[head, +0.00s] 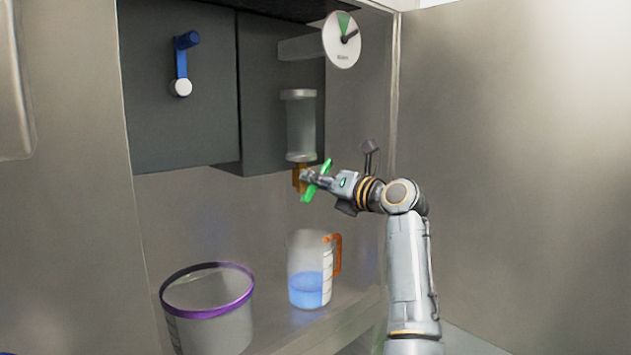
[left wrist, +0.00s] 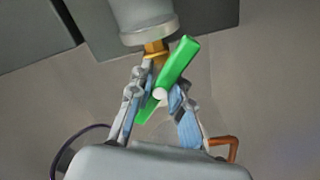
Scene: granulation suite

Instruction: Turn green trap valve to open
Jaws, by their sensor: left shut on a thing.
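The green trap valve handle (head: 325,166) sits on a brass valve body (head: 298,180) below a clear cylindrical trap (head: 301,125). The handle is tilted, with its upper end leaning right. My left gripper (head: 311,177) is at the handle and shut on it. In the left wrist view the green handle (left wrist: 178,62) slants from upper right to lower left between the two fingers (left wrist: 163,85). The brass body (left wrist: 155,50) shows just above, under the trap's grey rim (left wrist: 148,30). The fingers hide part of the handle. My right gripper is in neither view.
A clear jug (head: 306,262) with blue liquid and an orange handle stands below the valve. A purple-rimmed bucket (head: 208,312) stands to its left. A round dial (head: 342,40) is above, and a blue crank (head: 181,65) is on the dark cabinet (head: 150,120).

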